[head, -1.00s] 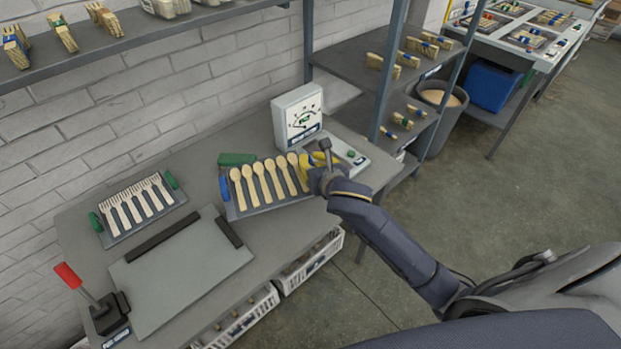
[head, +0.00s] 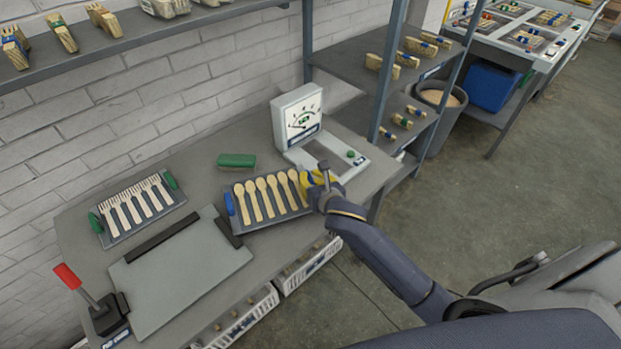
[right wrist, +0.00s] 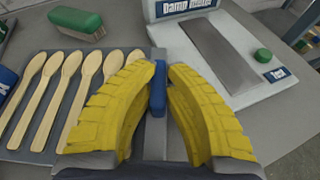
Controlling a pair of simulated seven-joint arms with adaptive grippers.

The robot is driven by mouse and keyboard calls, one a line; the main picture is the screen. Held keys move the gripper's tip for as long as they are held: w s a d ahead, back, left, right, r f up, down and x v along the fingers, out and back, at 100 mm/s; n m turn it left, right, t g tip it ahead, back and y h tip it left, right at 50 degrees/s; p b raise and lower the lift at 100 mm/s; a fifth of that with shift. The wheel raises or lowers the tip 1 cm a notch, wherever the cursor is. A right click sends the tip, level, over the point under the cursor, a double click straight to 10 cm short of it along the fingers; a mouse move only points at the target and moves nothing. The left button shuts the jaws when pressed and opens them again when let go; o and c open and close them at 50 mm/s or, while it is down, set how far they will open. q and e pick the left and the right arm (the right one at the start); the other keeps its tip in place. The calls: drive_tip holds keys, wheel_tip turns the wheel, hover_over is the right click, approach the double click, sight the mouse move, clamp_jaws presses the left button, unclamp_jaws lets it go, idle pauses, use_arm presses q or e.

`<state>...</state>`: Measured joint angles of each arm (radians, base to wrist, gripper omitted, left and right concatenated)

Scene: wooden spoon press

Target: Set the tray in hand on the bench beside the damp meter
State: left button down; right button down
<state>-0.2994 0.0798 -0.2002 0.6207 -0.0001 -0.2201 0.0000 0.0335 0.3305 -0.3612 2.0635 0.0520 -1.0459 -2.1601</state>
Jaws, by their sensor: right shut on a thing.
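The grey tray (head: 254,224) holds several pale wooden spoons in a row and has blue end handles. My right gripper (head: 309,181) is shut on its right-hand handle. The right wrist view shows the yellow fingers (right wrist: 159,70) around that blue handle, with the spoons left of them. The white damp meter (head: 297,104), with a dial and a flat base, stands just behind and right of the tray. Its base also shows in the right wrist view (right wrist: 263,88). The tray is low at the bench (head: 190,226); whether it touches is unclear. My left gripper is out of view.
A green-backed brush (head: 237,160) lies behind the tray. A tray of wooden forks (head: 138,213) and a grey board (head: 181,272) lie to the left, with a red-handled lever (head: 90,293) at the front left. Shelving (head: 370,75) stands right of the meter.

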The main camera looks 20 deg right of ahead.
drive_tip(key=c, duration=1.5)
unclamp_jaws()
drive_tip(key=shift+o, duration=0.2)
drive_tip(key=shift+s, duration=0.1)
drive_tip(key=v, duration=1.1)
drive_tip(key=shift+s+r, duration=0.2)
drive_tip(key=shift+s, duration=0.15)
